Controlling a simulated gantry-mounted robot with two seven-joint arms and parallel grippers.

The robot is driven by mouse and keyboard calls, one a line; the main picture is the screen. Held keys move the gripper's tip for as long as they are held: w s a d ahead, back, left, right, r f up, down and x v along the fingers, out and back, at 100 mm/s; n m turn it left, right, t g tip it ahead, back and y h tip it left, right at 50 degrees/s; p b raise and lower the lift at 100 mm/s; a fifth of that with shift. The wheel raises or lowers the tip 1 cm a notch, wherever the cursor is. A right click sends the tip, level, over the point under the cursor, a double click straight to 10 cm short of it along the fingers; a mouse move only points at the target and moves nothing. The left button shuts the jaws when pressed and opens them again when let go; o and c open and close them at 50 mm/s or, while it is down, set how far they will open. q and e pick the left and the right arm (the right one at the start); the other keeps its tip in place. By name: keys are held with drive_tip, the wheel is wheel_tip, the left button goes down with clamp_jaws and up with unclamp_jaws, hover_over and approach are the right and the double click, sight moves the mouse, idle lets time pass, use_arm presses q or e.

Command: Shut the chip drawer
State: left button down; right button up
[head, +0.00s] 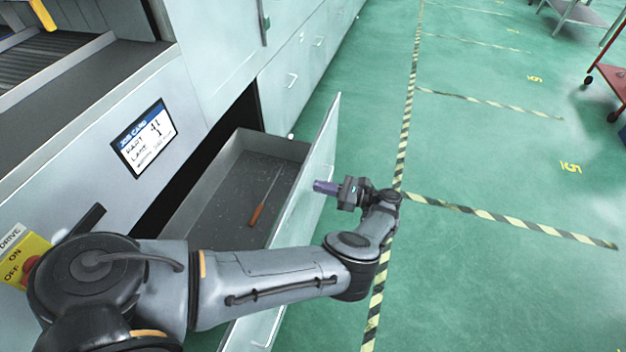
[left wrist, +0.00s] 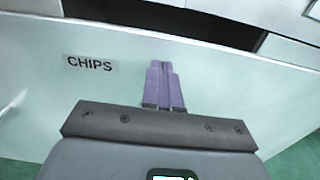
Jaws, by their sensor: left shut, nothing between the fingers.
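The chip drawer (head: 172,234) stands pulled out of the machine's pale cabinet in the head view. A screwdriver-like tool with an orange handle (head: 257,215) lies on its dark floor. In the left wrist view, the drawer's pale front panel (left wrist: 225,92) carries a label reading CHIPS (left wrist: 90,64). My left gripper (head: 318,186) is shut and empty, with purple fingers pointing at the outer face of the front panel. The fingers also show against the panel in the left wrist view (left wrist: 164,70); I cannot tell whether they touch it. My right gripper is not in view.
A job card (head: 144,138) is on the cabinet, with a yellow ON/OFF switch plate (head: 22,258) at the lower left. Green floor with striped tape (head: 500,218) lies open to the right. A red cart (head: 610,78) stands at the far right.

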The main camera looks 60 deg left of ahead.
sight(303, 182)
use_arm(q)
drive_tip(key=shift+x, duration=1.5)
drive_tip(key=shift+a, duration=0.15)
